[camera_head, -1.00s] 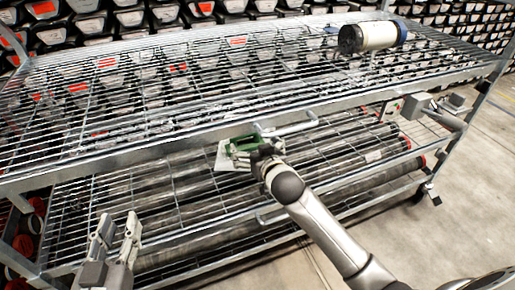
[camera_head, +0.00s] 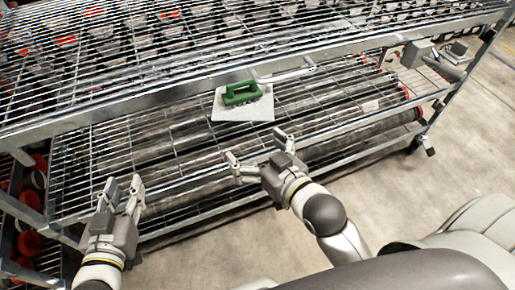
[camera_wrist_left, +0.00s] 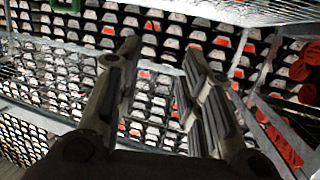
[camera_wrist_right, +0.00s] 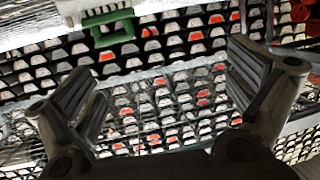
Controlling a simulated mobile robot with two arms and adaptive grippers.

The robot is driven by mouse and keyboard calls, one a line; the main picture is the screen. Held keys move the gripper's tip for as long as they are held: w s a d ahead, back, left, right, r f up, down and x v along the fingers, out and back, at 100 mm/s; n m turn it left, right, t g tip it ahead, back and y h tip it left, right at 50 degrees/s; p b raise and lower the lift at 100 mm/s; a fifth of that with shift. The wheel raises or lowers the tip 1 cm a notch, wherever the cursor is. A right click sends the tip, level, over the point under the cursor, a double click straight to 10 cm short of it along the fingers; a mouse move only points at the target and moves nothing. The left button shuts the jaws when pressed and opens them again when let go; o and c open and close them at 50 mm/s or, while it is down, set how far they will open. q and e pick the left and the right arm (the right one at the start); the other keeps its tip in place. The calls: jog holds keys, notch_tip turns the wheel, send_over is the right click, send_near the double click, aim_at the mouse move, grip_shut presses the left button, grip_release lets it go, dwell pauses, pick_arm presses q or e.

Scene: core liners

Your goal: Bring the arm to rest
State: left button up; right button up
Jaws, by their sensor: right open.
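My right gripper (camera_head: 260,158) is open and empty in front of the trolley's lower shelf. Its two spread fingers also show in the right wrist view (camera_wrist_right: 165,95), with nothing between them. My left gripper (camera_head: 122,192) is at the lower left, fingers pointing up and apart, empty. Its spread fingers show in the left wrist view (camera_wrist_left: 155,85).
A green-handled float (camera_head: 241,94) with a pale plate lies on the lower wire shelf, apart from my right gripper. The trolley's upper wire shelf (camera_head: 180,90) overhangs behind. Long core tubes (camera_head: 350,130) lie below. Floor at the right is clear.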

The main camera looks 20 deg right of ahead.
jog(key=shift+s+r, duration=0.35)
jog(key=shift+s, duration=0.2)
